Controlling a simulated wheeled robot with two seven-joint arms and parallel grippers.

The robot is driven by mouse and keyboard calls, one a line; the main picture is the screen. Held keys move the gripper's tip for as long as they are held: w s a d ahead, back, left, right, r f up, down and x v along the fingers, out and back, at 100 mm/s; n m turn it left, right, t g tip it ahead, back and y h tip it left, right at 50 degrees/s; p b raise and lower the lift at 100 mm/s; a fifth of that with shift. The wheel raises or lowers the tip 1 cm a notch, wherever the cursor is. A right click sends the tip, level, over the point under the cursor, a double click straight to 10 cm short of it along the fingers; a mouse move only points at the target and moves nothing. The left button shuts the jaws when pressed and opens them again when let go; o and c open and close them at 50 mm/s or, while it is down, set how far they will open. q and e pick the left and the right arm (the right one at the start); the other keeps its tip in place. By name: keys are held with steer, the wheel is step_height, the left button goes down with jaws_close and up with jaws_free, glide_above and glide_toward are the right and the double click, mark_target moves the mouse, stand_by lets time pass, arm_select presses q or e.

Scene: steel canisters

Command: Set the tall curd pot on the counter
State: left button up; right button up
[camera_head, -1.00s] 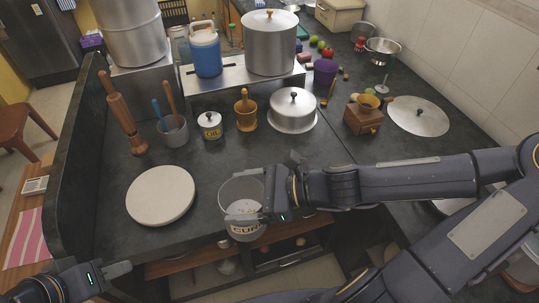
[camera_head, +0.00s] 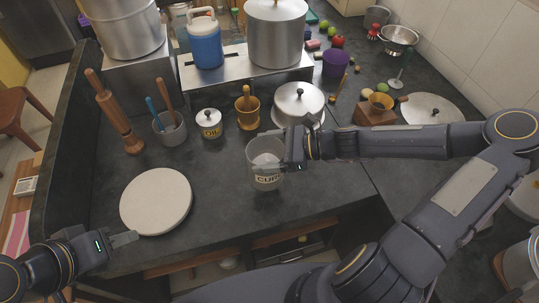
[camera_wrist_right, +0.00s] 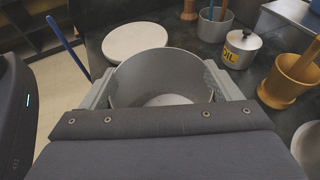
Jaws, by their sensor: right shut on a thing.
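The tall curd pot (camera_head: 267,180) is a grey steel cylinder, open at the top, with a partly covered label on its front. My right gripper (camera_head: 272,167) is shut on its upper part from the right. In the right wrist view the pot (camera_wrist_right: 165,68) sits between the two fingers, its inside showing. The pot is upright over the front part of the dark counter (camera_head: 225,228); I cannot tell if its base touches. My left gripper (camera_head: 122,240) is at the lower left, apart from everything; its jaw gap is not clear.
A round pale board (camera_head: 156,201) lies left of the pot. Behind stand an oil canister (camera_head: 209,123), a brass mortar (camera_head: 248,115), a grey utensil cup (camera_head: 170,129) and a lidded steel pot (camera_head: 297,107). Counter between board and pot is clear.

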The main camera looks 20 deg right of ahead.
mark_target(279, 156)
steer(key=w+f, duration=0.1)
steer(key=w+d+f, duration=0.1)
steer(key=shift+d+f, duration=0.15)
steer(key=shift+f, duration=0.2)
steer(key=shift+w+d+f, duration=0.1)
steer(key=shift+w+f, duration=0.05)
steer(key=shift+f, duration=1.6)
steer(key=o, duration=1.6)
steer(key=shift+f, duration=0.1)
steer(key=shift+d, duration=0.15)
steer(key=v, duration=1.1)
steer(key=s+a+r+n+h, duration=0.1)
steer(key=s+r+n+h, duration=0.2)
steer(key=s+n, duration=0.3)
steer(key=s+r+n+h, duration=0.3)
steer(key=s+r+n, duration=0.2)
steer(key=s+n, duration=0.1)
steer(key=s+a+r+n+h+b, duration=0.1)
steer(key=s+r+n+h, duration=0.3)
steer(key=s+n, duration=0.2)
steer(key=shift+s+a+r+n+t, duration=0.15)
steer(key=shift+n, duration=0.45)
steer(key=shift+s+a+r+n+t, duration=0.15)
steer(key=shift+r+n, duration=0.05)
steer(key=shift+n, duration=0.4)
